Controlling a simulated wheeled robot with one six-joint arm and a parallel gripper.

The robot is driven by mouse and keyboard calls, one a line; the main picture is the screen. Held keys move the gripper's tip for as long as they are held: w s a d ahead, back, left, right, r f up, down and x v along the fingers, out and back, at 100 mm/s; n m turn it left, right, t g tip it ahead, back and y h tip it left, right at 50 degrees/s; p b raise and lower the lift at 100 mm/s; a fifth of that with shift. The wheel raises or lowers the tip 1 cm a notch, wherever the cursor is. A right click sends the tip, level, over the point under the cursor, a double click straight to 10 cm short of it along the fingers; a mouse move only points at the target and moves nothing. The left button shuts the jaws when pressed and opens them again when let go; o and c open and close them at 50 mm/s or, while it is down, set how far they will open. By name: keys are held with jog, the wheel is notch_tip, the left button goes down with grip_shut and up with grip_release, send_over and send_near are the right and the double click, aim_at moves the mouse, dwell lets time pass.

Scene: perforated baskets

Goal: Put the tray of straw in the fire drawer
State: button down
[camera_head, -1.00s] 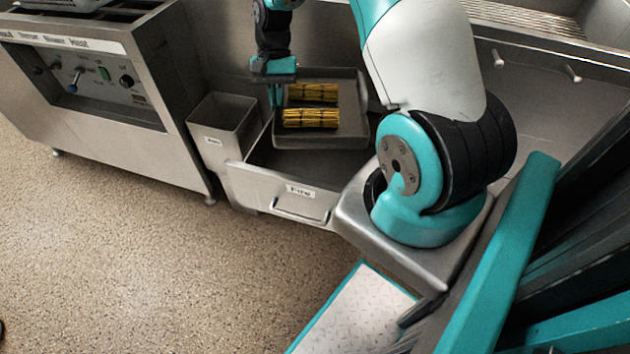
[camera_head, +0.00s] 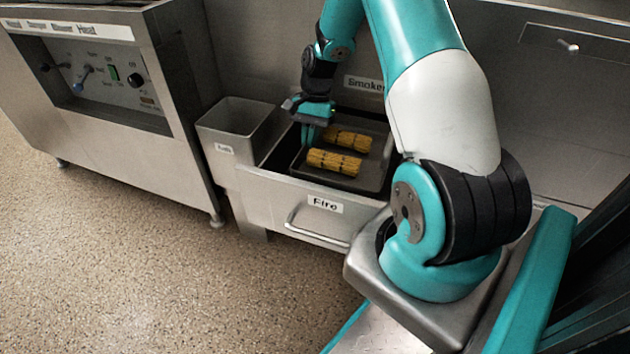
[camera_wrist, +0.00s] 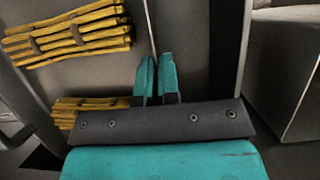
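The grey metal tray (camera_head: 374,174) holds two yellow straw bundles (camera_head: 333,162) and lies within the opening of the pulled-out drawer labelled "Fire" (camera_head: 268,203). Whether its underside touches the drawer floor is hidden. My gripper (camera_head: 309,136) points down at the tray's left edge. In the wrist view, the fingers (camera_wrist: 157,80) are close together with the thin tray wall between them. The straw (camera_wrist: 75,38) is left of the fingers there, and the bare tray floor (camera_wrist: 95,76) shows between the bundles.
An open metal bin (camera_head: 217,148) stands against the drawer's left side. A control cabinet (camera_head: 110,85) is further left. A panel behind bears a "Smoker" label (camera_head: 364,83). The floor in front (camera_head: 130,260) is clear.

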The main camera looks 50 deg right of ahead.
notch_tip(320, 180, down, 12)
jog(key=b, duration=0.3)
jog(key=shift+f+b, duration=0.15)
jog(key=shift+b, duration=0.15)
jog(key=shift+f, duration=0.15)
jog(key=c, duration=1.3)
grip_release()
jog(key=shift+c, duration=0.2)
